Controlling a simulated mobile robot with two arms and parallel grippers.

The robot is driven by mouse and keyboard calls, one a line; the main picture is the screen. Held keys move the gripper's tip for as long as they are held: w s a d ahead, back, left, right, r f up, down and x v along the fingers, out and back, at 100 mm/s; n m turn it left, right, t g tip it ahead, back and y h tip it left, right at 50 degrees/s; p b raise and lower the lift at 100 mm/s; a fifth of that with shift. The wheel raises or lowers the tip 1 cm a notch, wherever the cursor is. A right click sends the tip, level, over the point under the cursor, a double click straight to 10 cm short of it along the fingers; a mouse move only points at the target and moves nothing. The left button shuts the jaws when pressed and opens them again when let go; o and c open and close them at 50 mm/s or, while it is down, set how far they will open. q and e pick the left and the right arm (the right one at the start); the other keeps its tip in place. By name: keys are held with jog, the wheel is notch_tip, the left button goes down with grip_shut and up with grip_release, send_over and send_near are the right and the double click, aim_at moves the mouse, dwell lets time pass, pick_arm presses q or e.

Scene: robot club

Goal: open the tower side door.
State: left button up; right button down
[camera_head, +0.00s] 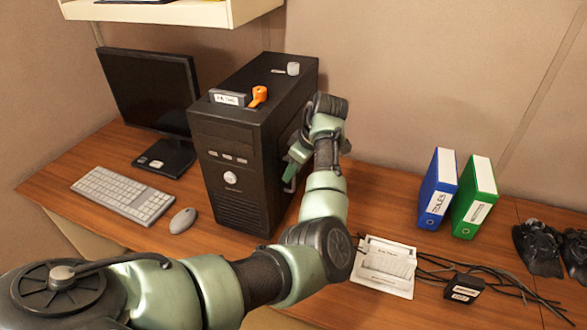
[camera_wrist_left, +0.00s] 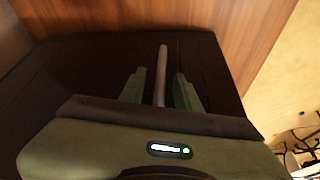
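The black computer tower (camera_head: 238,150) stands upright on the desk. Its right side carries the side door, mostly hidden by my arm in the head view. In the left wrist view the dark door panel (camera_wrist_left: 85,65) looks flush, and a grey bar handle (camera_wrist_left: 161,75) stands out from it. A pale bit of the handle (camera_head: 291,183) shows in the head view. My left gripper (camera_head: 294,166) is at the tower's right side. In the wrist view its green fingers (camera_wrist_left: 160,92) are open, one on each side of the handle, with gaps visible. My right gripper is not in view.
On the tower lie an orange item (camera_head: 259,95), a small labelled box (camera_head: 229,98) and a grey knob (camera_head: 293,69). Monitor, keyboard (camera_head: 123,195) and mouse (camera_head: 183,220) are left. Blue (camera_head: 438,189) and green (camera_head: 475,197) binders, a packet (camera_head: 385,266) and cables are right.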

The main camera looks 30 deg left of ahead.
pick_arm(q)
grip_shut()
jog(key=shift+r, duration=0.1)
dwell(1.3)
